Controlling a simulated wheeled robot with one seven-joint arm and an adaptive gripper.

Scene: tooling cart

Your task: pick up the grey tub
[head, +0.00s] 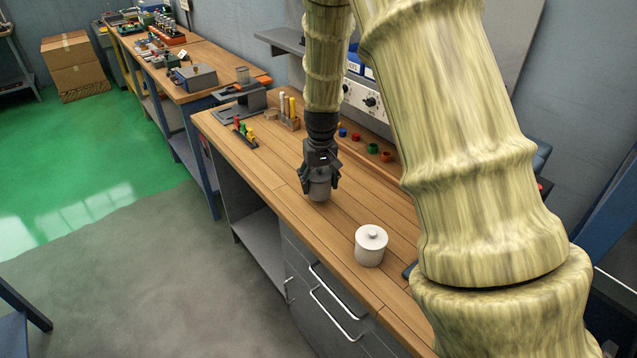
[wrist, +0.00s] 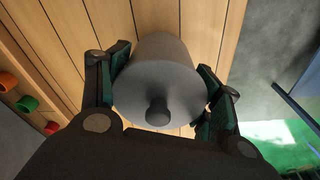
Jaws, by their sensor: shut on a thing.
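The grey tub (head: 319,190) is a small round tub with a knobbed lid, upright at the wooden worktop. My gripper (head: 319,178) comes down on it from above, and its fingers are closed on both sides of it. In the wrist view the tub's lid and knob (wrist: 158,98) fill the space between the two green-padded fingers of my gripper (wrist: 160,100). I cannot tell whether its base touches the wood. The fingers hide part of its sides.
A white lidded tub (head: 370,247) stands on the worktop (head: 275,178) nearer the front edge. Coloured rings (head: 373,148) lie at the back. A rack with coloured pieces (head: 245,133) and a block with upright tubes (head: 288,115) stand to the left. Bare wood surrounds the grey tub.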

